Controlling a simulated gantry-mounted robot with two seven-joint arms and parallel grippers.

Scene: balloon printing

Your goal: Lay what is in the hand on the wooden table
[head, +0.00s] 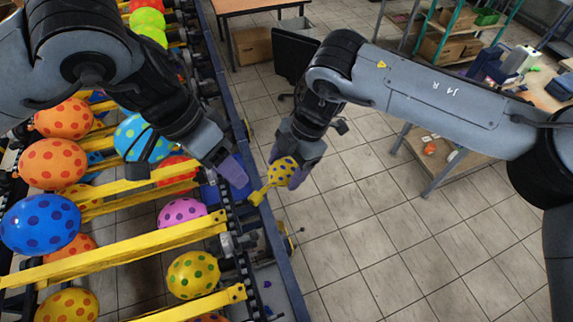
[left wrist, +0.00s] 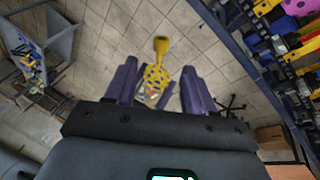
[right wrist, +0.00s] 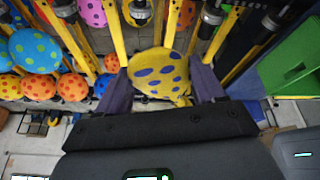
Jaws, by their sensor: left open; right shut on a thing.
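A small yellow balloon with dark blue dots (head: 281,170) is in my right gripper (head: 293,174), beside the conveyor's right edge in the head view. Its yellow neck points down-left. In the right wrist view the balloon (right wrist: 160,72) sits between the two purple fingers (right wrist: 161,88). My left gripper (head: 232,168) is open and empty, a little left of the balloon. In the left wrist view the balloon (left wrist: 157,76) shows beyond the gap between the left fingers (left wrist: 160,88). A wooden table (head: 250,5) stands at the top of the head view.
The conveyor on the left carries several dotted balloons, among them a blue one (head: 40,224) and a pink one (head: 182,213). A dark chair (head: 296,52) stands near the wooden table. A cluttered workbench (head: 545,98) is at the right. The tiled floor (head: 375,240) below is clear.

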